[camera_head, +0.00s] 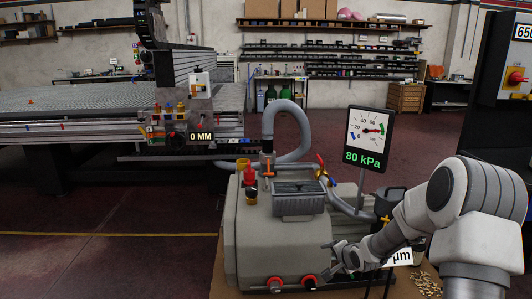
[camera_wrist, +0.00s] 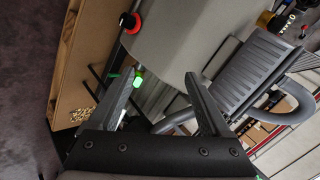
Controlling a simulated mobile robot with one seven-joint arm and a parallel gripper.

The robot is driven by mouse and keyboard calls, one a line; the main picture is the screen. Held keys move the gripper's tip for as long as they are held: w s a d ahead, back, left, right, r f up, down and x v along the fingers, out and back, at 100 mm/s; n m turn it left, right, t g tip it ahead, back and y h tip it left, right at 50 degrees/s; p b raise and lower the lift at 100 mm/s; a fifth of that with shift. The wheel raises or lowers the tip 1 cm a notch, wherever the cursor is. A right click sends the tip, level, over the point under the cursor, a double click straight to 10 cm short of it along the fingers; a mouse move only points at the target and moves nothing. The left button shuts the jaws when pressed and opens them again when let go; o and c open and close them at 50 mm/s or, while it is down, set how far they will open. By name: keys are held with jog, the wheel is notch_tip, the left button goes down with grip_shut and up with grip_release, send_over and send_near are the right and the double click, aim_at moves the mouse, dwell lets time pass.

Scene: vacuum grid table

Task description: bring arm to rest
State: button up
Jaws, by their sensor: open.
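My arm reaches in from the right in the head view, bent at the elbow. My gripper (camera_head: 328,259) is at the front right side of the grey vacuum pump (camera_head: 262,236), close to its red knobs (camera_head: 309,281). In the wrist view, my gripper (camera_wrist: 161,79) has its two dark fingers spread apart with nothing held between them. The grey pump body (camera_wrist: 195,35) and one red knob (camera_wrist: 130,22) lie beyond the fingers. I cannot tell whether a finger touches the pump.
A gauge display (camera_head: 368,138) reading 80 kPa stands behind the pump. A grey hose (camera_head: 303,135) loops above it. Small pellets (camera_head: 426,281) lie on the brown stand under my arm. The large grid table (camera_head: 85,105) is at left; the floor (camera_head: 110,220) before it is clear.

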jog(key=s+a+r+n+g+h, duration=0.1)
jog(key=s+r+n+g+h, duration=0.35)
jog(key=s+r, duration=1.25)
jog(key=s+a+r+n+t+y, duration=0.1)
jog(key=s+a+r+n, duration=0.25)
jog(key=s, duration=0.75)
jog(key=s+a+r+n+y, duration=0.2)
jog(key=s+r+n, duration=0.2)
jog(key=s, duration=0.6)
notch_tip(320, 180, up, 28)
jog(key=p, duration=2.8)
jog(key=shift+d+r+p, duration=0.15)
jog(key=shift+r+p, duration=0.05)
jog(key=shift+p, duration=0.1)
jog(key=shift+s+d, duration=0.1)
jog(key=shift+d, duration=0.05)
